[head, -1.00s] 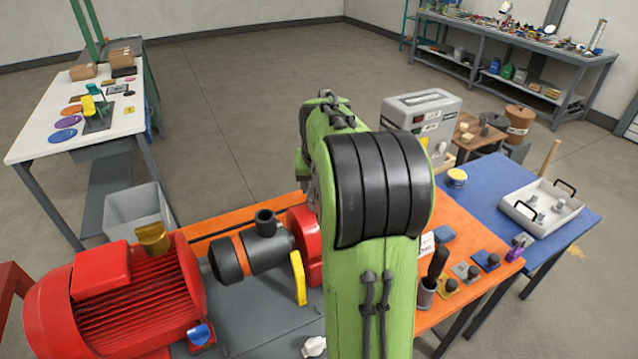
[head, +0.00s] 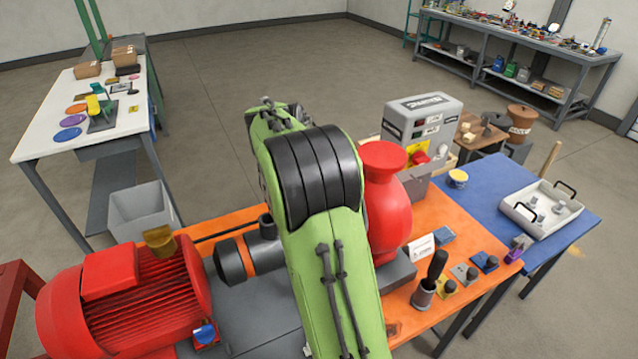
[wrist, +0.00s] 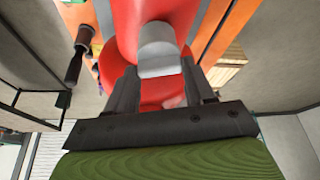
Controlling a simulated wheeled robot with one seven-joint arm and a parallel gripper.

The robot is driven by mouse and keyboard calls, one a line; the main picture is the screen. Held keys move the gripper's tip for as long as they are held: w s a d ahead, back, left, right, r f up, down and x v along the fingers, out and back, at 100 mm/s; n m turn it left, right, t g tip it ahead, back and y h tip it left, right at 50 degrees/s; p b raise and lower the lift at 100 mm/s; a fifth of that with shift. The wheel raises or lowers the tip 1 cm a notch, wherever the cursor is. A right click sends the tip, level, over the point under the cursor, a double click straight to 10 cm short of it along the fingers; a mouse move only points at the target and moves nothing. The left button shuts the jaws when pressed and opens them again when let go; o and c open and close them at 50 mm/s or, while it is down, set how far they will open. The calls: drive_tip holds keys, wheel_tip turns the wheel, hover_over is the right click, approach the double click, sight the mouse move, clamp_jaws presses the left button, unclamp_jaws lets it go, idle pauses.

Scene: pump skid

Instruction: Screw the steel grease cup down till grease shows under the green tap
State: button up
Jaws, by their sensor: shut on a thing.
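In the wrist view, the steel grease cup (wrist: 158,50) is a short pale grey cylinder against the red pump casing (wrist: 126,14). My gripper (wrist: 160,80) has one dark finger on each side of it and is shut on it. The contact at the fingertips is only partly visible. In the head view my green arm hides the gripper and the cup. The red pump (head: 384,205) stands right of my arm. I see no green tap and no grease in either view.
A red motor (head: 110,310) with a brass cup (head: 160,241) and a blue tap (head: 205,334) is at the left. A dark holder (head: 423,293) and several small blocks stand at the bench's right. A grey control box (head: 425,120) is behind. The blue table (head: 500,190) holds a white tray (head: 545,212).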

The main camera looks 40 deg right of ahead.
drive_tip(key=shift+m, duration=0.6)
drive_tip(key=o, duration=1)
drive_tip(key=shift+o, duration=0.2)
drive_tip(key=p+v, duration=0.6)
drive_tip(key=v, duration=1)
drive_tip(key=shift+w, duration=0.35)
drive_tip(key=shift+d, duration=0.15)
